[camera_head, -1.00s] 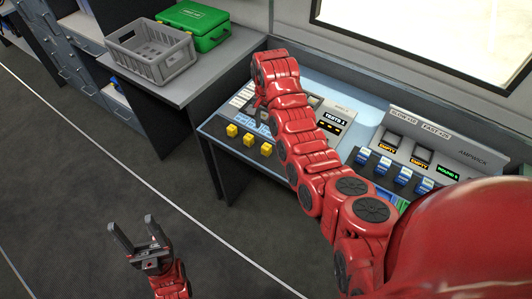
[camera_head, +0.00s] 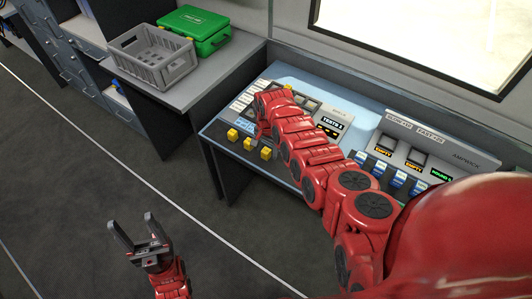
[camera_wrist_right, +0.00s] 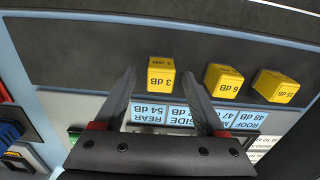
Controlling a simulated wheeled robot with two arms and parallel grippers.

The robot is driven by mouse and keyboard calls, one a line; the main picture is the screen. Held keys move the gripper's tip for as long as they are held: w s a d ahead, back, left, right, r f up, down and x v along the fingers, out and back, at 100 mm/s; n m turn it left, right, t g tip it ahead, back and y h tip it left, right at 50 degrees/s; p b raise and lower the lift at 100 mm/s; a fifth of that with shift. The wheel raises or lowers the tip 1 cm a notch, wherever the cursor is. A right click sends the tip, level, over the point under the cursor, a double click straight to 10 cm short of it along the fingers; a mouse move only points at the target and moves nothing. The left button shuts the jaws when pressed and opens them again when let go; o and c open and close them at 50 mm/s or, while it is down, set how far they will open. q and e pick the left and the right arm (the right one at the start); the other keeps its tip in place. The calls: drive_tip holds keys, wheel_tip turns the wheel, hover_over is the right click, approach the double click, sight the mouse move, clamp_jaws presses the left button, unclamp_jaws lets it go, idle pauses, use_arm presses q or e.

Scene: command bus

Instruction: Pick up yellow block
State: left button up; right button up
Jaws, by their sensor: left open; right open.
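Three yellow blocks stand in a row along the front edge of the console: the left block (camera_head: 232,135), the middle block (camera_head: 248,144) and the right block (camera_head: 266,153). In the right wrist view, a yellow block marked 3 dB (camera_wrist_right: 161,74) lies just ahead of and between the open fingers of my right gripper (camera_wrist_right: 168,88). Blocks marked 6 dB (camera_wrist_right: 224,81) and, apparently, 15 dB (camera_wrist_right: 275,87) are to its right, outside the fingers. In the head view my right arm hides its own fingers. My left gripper (camera_head: 137,236) is open and empty above the floor.
The console (camera_head: 208,131) has blue and white labels, switches and small displays behind the blocks. A grey crate (camera_head: 150,56) and a green case (camera_head: 194,29) stand on the side counter (camera_head: 229,67). The floor at left is clear.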

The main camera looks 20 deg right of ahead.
clamp_jaws()
idle(0.5)
drive_tip(key=shift+r, duration=0.15)
